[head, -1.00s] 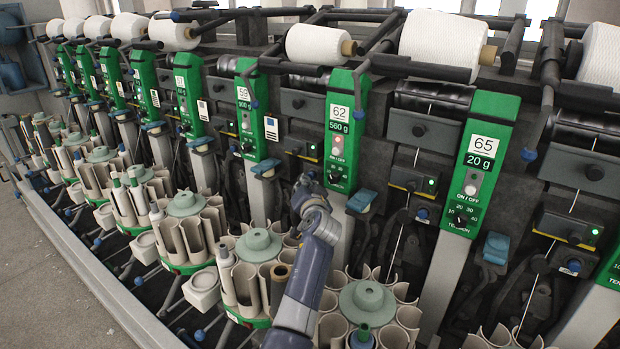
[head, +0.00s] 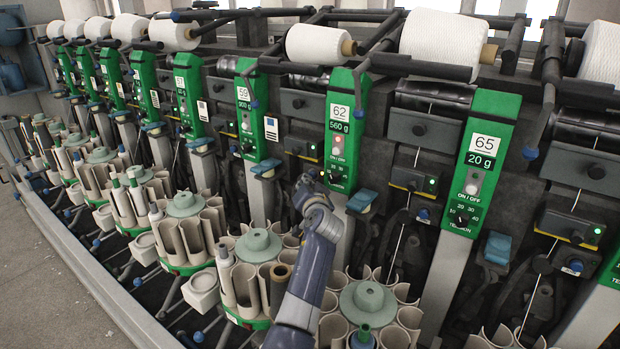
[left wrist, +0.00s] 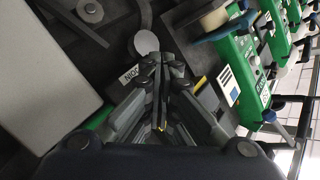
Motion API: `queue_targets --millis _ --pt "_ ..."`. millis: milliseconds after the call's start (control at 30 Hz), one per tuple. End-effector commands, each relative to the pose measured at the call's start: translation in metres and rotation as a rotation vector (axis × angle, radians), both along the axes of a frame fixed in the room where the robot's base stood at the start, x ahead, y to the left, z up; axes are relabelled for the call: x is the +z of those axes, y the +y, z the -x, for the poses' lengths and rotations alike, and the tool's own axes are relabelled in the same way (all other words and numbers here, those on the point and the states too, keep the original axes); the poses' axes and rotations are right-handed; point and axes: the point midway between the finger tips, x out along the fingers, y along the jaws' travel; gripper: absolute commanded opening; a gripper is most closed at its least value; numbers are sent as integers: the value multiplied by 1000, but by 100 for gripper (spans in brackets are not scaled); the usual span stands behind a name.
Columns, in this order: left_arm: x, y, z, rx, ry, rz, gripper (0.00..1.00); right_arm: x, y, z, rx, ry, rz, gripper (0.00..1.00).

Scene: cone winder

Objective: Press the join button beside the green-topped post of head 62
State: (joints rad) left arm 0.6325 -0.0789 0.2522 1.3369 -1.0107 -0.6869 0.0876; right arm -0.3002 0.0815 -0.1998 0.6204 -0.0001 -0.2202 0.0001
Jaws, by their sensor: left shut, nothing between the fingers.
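The green-topped post of head 62 (head: 340,130) stands at the centre of the head view, with a "62" label and a "560 g" display. The dark unit (head: 302,149) left of it shows a small red light. My left gripper (head: 303,181) is in front of the machine just below this unit, left of the post's lower end. In the left wrist view the left gripper (left wrist: 160,62) is shut and empty. A white label (left wrist: 131,75), which seems to read JOIN upside down, lies beside the fingertips. The join button itself seems hidden by the gripper; contact cannot be told. My right gripper is not in view.
Head 65's green post (head: 481,160) stands to the right, head 59's (head: 250,105) to the left. A blue lever (head: 362,199) juts out below post 62. White cones (head: 319,44) sit above.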

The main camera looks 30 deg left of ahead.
Motion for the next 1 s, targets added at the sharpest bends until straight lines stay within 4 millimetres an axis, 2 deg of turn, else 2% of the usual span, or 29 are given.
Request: queue_targets --millis 400,767,1000 --pt "2 1 17 -1 -2 0 0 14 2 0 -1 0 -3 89" --pt "1 1 20 0 0 0 0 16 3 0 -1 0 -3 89" --pt "3 3 43 0 1 0 0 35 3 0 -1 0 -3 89"
